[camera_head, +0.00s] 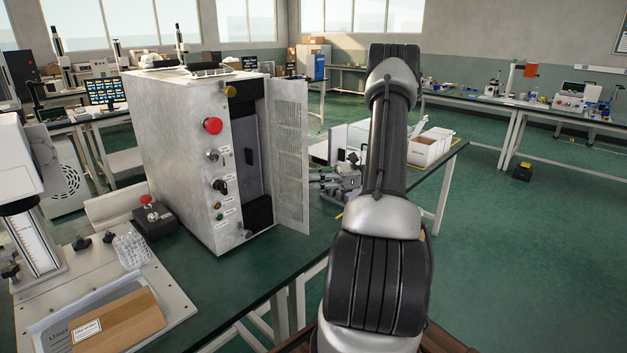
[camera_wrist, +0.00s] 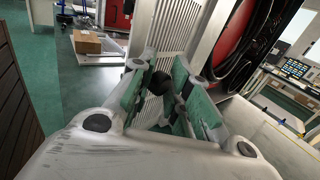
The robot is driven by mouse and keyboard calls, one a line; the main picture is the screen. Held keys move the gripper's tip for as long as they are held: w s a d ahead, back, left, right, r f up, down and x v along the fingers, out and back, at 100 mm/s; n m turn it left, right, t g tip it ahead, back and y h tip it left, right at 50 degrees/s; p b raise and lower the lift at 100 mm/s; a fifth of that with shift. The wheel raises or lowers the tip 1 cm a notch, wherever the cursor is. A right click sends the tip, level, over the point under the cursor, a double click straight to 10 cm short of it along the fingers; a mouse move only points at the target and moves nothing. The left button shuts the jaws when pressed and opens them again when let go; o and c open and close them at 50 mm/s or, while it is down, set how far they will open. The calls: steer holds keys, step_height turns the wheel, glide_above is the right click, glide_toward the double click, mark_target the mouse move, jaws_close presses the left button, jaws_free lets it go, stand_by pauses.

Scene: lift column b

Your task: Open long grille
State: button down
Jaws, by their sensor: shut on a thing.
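The long grille (camera_head: 291,145) is a tall, pale slotted door on the front of the grey cabinet (camera_head: 175,165). It stands swung out from the cabinet, and the dark interior shows beside it. In the wrist view the slotted grille (camera_wrist: 170,28) runs up from between my fingers. My gripper (camera_head: 318,181) is at the grille's right side, at about mid-height to low. In the wrist view its green-padded fingers (camera_wrist: 160,88) are closed around a dark knob (camera_wrist: 158,82) at the grille. The exact contact is partly hidden by the fingers.
The cabinet front carries a red button (camera_head: 213,125) and several knobs. A dark box with a red button (camera_head: 152,218) stands left of the cabinet. A cardboard box (camera_head: 120,322) lies at the near left.

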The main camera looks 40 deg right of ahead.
steer(key=shift+w+a+r, duration=0.1)
steer(key=shift+r, duration=0.15)
steer(key=c, duration=1.4)
jaws_free()
steer(key=shift+a, duration=0.1)
steer(key=v, duration=1.2)
steer(key=shift+f, duration=0.25)
